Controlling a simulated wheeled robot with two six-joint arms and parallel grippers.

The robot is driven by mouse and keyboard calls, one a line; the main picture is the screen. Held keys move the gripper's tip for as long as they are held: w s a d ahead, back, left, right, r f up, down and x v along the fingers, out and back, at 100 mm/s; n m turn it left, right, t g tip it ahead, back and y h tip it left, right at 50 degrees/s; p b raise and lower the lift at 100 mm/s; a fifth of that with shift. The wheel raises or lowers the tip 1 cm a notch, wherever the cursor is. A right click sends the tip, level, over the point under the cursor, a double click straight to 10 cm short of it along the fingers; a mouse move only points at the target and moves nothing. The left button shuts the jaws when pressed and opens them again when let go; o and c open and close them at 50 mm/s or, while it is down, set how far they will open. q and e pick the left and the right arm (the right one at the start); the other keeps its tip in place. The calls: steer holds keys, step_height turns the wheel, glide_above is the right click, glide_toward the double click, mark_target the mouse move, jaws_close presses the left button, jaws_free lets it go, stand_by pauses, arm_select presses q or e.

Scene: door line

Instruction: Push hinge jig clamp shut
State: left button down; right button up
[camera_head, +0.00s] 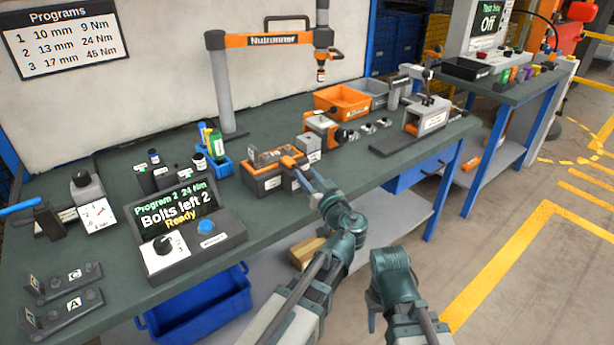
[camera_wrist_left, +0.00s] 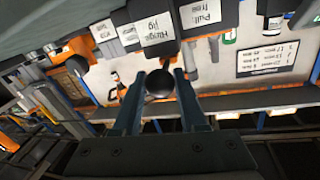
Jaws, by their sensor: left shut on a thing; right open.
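The hinge jig (camera_head: 266,184) is a dark and orange box near the front edge of the bench, with an orange clamp arm on top at its right side. Its "Hinge jig" label (camera_wrist_left: 156,30) shows upside down in the left wrist view. My left gripper (camera_head: 296,168) reaches the jig's right side. In the left wrist view my left gripper (camera_wrist_left: 160,88) has its fingers on both sides of a round black knob (camera_wrist_left: 160,83), shut on it. The fingers hide the knob in the head view. My right gripper (camera_head: 371,318) hangs low in front of the bench, away from everything, open.
A grey block (camera_head: 308,148) and an orange device (camera_head: 325,127) stand right behind the jig. The control box (camera_head: 190,243) reading "Bolts left 2" stands to the left. Another orange fixture (camera_head: 425,117) is further right. The bench front edge between is clear.

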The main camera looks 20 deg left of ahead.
stand_by(0.8)
arm_select(q)
steer(key=shift+x, duration=1.4)
steer(key=shift+c, duration=2.3)
jaws_free()
steer(key=shift+s+a, duration=0.15)
steer(key=shift+a, duration=0.1)
steer(key=shift+s, duration=0.1)
